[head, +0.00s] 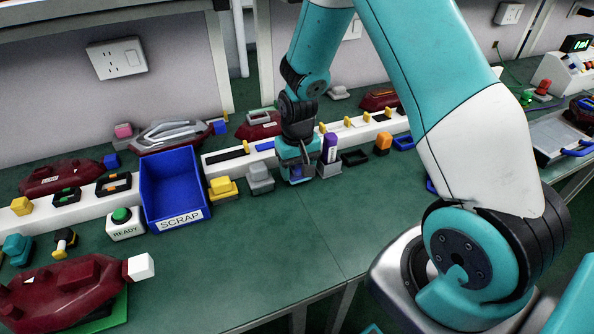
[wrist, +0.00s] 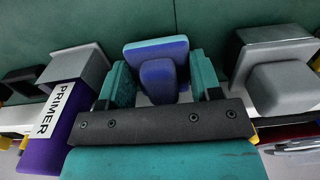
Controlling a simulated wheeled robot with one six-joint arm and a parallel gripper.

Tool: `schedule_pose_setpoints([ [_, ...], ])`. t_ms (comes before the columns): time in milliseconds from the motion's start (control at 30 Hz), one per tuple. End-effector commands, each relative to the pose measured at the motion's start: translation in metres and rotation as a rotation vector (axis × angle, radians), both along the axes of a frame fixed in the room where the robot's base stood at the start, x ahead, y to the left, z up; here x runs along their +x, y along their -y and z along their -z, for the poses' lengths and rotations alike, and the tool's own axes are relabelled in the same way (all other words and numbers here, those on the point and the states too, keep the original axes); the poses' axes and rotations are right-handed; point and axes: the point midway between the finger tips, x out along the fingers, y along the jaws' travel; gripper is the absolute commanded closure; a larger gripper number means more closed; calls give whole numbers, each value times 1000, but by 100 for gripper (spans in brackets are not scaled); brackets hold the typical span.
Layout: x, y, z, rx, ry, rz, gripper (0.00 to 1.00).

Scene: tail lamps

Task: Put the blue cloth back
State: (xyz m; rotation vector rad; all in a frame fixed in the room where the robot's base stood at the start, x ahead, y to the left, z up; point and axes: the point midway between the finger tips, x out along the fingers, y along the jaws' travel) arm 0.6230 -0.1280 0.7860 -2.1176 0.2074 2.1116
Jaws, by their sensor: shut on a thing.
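The blue cloth (wrist: 158,72) is a blue pad with a smaller raised blue block on it. My gripper (wrist: 162,82) is shut on it, with one teal finger on each side in the wrist view. In the head view my gripper (head: 296,174) points down at the back of the green bench, between a grey block (head: 260,180) and a purple PRIMER bottle (head: 330,148). Only a small patch of the blue cloth (head: 297,172) shows there between the fingers. A pale surface shows partly behind the cloth in the wrist view; whether the cloth touches it I cannot tell.
The PRIMER bottle stands in a grey holder (head: 328,170) close on the gripper's right. A yellow block (head: 222,188) and a blue SCRAP bin (head: 172,187) stand to the left. A white slotted rail (head: 220,164) runs behind. The bench in front (head: 270,245) is clear.

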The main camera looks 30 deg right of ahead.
Motion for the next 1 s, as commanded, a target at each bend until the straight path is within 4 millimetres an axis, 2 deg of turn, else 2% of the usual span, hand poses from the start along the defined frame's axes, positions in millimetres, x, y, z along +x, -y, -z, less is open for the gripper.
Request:
schedule_pose_setpoints([
  [67,0,0,9,0,-1,0,64],
  [400,0,0,12,0,1,0,64],
  [433,0,0,12,0,1,0,37],
  [500,0,0,11,0,1,0,21],
  [533,0,0,11,0,1,0,16],
  [833,0,0,8,0,1,0,16],
  [1000,1,0,-13,0,5,0,16],
])
